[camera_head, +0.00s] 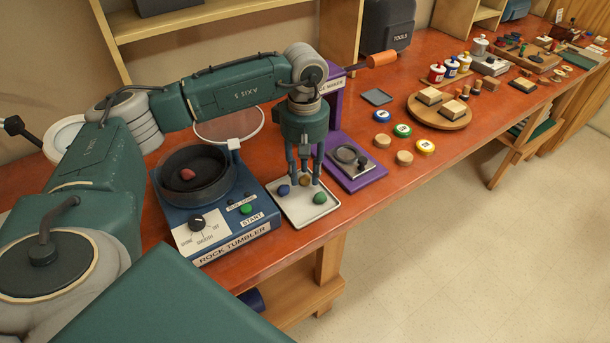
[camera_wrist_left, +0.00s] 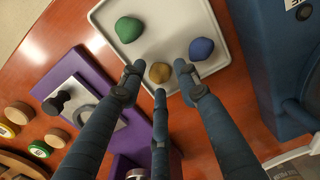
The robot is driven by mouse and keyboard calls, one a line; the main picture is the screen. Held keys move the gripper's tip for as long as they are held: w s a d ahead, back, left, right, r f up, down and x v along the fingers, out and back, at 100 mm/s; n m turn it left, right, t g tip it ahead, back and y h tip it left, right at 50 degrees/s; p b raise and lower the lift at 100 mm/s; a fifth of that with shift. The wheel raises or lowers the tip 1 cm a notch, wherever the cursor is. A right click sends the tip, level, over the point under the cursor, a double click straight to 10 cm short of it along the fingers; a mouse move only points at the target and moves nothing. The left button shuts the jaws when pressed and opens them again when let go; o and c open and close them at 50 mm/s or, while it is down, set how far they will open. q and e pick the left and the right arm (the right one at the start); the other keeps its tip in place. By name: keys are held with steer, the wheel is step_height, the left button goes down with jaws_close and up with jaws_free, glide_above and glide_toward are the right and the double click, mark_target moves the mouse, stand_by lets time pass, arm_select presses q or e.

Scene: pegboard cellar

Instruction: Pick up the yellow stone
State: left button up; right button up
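A white tray (camera_head: 302,217) sits on the bench at the front, right of the rock tumbler. The yellow stone (camera_head: 305,180) lies on its rear part, a dull mustard lump, and also shows in the left wrist view (camera_wrist_left: 159,72). A blue stone (camera_head: 283,190) and a green stone (camera_head: 320,198) lie in the same tray. My left gripper (camera_head: 304,171) points down over the yellow stone. In the left wrist view its fingers (camera_wrist_left: 158,80) are spread, with the yellow stone between and just beyond the tips. It looks open and empty. My right gripper is not in view.
The blue rock tumbler (camera_head: 241,233) stands left of the tray, with a red stone (camera_head: 187,174) in its bowl. A purple machine (camera_head: 364,178) stands close on the right. Several round badges and wooden discs lie beyond it. The bench's front edge is near the tray.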

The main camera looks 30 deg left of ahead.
arm_select(q)
steer(key=shift+f, duration=0.6)
steer(key=c, duration=0.7)
steer(key=shift+c, duration=0.2)
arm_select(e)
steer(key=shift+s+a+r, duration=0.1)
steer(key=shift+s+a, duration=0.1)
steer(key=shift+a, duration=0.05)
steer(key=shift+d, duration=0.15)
